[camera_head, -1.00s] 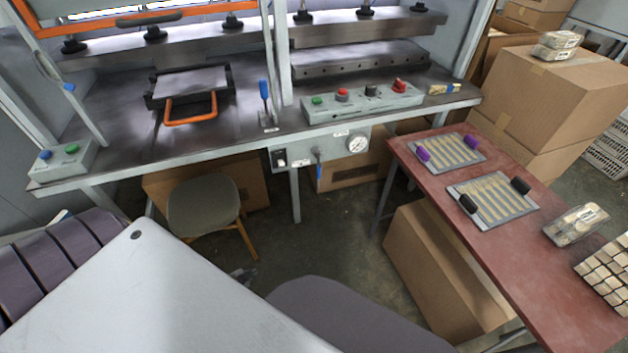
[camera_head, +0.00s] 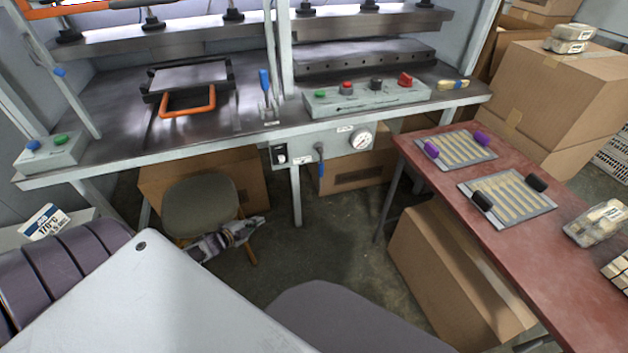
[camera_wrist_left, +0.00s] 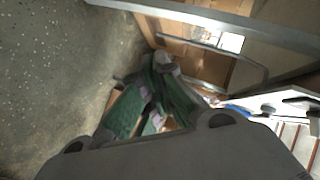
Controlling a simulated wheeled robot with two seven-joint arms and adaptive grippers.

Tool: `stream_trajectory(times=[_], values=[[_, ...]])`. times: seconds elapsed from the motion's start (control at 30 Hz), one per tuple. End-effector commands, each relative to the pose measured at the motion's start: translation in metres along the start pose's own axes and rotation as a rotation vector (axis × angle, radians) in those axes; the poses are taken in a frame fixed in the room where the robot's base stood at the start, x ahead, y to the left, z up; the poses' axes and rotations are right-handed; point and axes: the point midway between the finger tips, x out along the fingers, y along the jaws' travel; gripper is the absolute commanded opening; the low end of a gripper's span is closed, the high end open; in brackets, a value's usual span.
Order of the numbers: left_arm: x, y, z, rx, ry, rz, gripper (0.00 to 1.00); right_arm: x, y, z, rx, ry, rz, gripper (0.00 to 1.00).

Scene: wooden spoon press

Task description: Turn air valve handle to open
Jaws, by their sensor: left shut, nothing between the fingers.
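The air valve handle (camera_head: 321,165) is a small blue-tipped lever. It hangs downward on the front panel under the press bench, left of the round gauge (camera_head: 360,139). My left gripper (camera_head: 258,223) is shut and empty. In the head view it is low, in front of the stool, to the left of and below the handle, and apart from it. In the left wrist view its closed fingers (camera_wrist_left: 164,66) point toward the bench underside. A blue piece at the right of that view is too blurred to name surely. My right gripper is out of view.
The stool (camera_head: 200,205) stands behind my left gripper. A switch box (camera_head: 280,154) sits left of the handle. The bench's front edge (camera_head: 210,148) runs above. A red table (camera_head: 560,245) with trays of sticks stands right. Open floor lies below the handle.

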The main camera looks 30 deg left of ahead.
Motion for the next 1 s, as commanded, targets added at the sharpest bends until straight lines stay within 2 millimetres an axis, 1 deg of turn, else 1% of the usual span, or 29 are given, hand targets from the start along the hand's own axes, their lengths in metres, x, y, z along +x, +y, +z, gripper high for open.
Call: stream_trajectory(times=[0.03,0.27,0.5,0.8,1.0], values=[[0.004,-0.007,-0.003,0.028,0.023,-0.013,0.00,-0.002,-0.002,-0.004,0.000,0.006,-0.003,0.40],[0.012,-0.044,-0.029,0.143,0.132,-0.074,0.00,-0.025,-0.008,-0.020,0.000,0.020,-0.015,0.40],[0.017,-0.079,-0.061,0.263,0.248,-0.137,0.00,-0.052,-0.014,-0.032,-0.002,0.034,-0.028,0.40],[0.015,-0.111,-0.108,0.410,0.399,-0.214,0.00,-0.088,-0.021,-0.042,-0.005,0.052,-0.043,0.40],[0.011,-0.125,-0.137,0.493,0.487,-0.257,0.00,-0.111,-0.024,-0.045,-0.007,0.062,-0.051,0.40]])
